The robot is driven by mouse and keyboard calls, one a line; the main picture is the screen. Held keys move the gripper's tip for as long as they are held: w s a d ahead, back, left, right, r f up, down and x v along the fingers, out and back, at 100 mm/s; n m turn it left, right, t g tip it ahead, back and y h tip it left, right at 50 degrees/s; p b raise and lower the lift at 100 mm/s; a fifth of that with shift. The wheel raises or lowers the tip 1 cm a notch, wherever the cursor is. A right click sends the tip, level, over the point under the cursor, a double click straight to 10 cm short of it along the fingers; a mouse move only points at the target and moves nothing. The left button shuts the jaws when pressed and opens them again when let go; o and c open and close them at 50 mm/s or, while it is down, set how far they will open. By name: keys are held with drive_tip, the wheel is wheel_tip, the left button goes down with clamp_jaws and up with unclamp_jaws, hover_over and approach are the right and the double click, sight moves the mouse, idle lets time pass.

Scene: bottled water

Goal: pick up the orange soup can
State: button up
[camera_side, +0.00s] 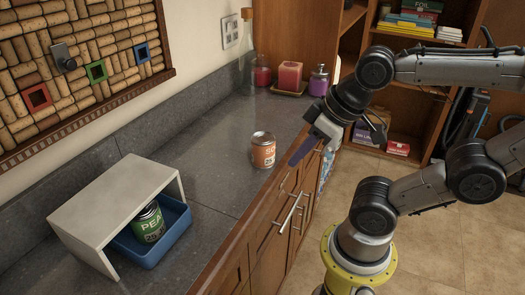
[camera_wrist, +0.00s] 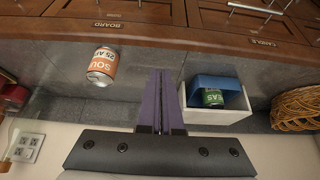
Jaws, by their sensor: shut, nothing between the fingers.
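The orange soup can (camera_side: 263,150) stands upright on the grey counter near its front edge. In the wrist view the can (camera_wrist: 102,66) is left of my fingers, apart from them. My gripper (camera_side: 294,160) is shut and empty, to the right of the can in the side view, with its purple fingers pointing down and left. In the wrist view the fingers of my gripper (camera_wrist: 160,72) lie together, between the can and the white shelf.
A white shelf (camera_side: 113,205) on the counter covers a blue tray (camera_side: 177,238) holding a green peas can (camera_side: 149,224). Red and purple jars and candles stand at the back, including a red candle (camera_side: 290,76). Wooden drawers with metal handles run below the counter edge. A wicker basket (camera_wrist: 296,108) shows at right in the wrist view.

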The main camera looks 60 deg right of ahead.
drive_tip(key=o, duration=1.5)
